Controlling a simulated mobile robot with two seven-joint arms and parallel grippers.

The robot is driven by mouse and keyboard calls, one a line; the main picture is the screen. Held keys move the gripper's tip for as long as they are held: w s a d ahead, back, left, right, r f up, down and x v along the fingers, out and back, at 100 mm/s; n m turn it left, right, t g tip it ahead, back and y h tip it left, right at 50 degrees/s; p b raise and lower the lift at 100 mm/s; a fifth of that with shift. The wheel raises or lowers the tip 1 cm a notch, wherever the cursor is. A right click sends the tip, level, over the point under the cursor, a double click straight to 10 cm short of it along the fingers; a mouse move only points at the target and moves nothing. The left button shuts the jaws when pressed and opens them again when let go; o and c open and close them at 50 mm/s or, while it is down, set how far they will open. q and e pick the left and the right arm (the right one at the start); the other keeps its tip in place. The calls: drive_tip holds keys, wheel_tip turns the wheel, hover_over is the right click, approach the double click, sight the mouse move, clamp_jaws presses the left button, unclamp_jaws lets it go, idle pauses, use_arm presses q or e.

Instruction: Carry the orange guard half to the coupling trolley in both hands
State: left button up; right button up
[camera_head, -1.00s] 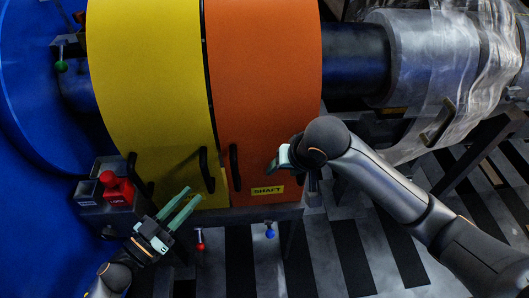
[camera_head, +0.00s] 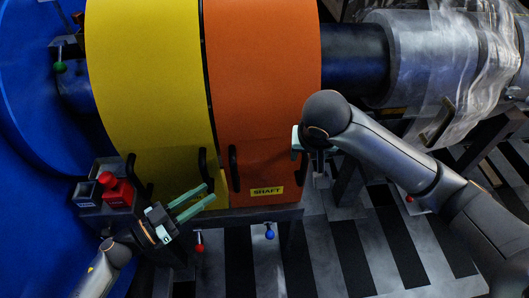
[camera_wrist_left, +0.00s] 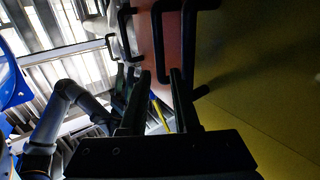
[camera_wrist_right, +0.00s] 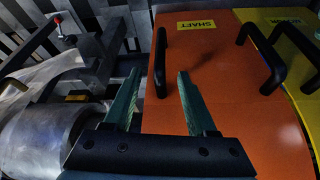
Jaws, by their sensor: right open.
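The orange guard half (camera_head: 262,80) covers the shaft beside the yellow half (camera_head: 145,85), a narrow gap between them. It carries a SHAFT label (camera_head: 266,190) and a black handle (camera_head: 234,168) near its left edge. My left gripper (camera_head: 210,192) is open and empty, just below the yellow half's handle (camera_head: 207,172). I cannot make out the coupling trolley.
A red button box (camera_head: 116,190) stands by my left gripper. A plastic-wrapped cylinder (camera_head: 430,60) lies on the right.

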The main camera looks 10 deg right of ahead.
sight(234, 173)
use_arm(q)
drive_tip(key=x, duration=0.9)
drive_tip(key=shift+w+d, duration=0.2)
drive_tip(key=shift+d, duration=0.15)
use_arm(e)
drive_tip(key=x, duration=0.9)
drive_tip(key=shift+w+f, duration=0.25)
drive_tip(key=shift+f, duration=0.05)
use_arm(q)
drive_tip(key=shift+c, duration=0.4)
use_arm(e)
drive_tip(key=shift+c, duration=0.4)
use_arm(q)
clamp_jaws()
use_arm(e)
drive_tip(key=c, duration=0.4)
clamp_jaws()
drive_tip(key=shift+d, duration=0.1)
use_arm(q)
drive_tip(key=shift+r, duration=0.2)
use_arm(e)
drive_tip(key=shift+w+r, duration=0.1)
drive_tip(key=shift+r, duration=0.15)
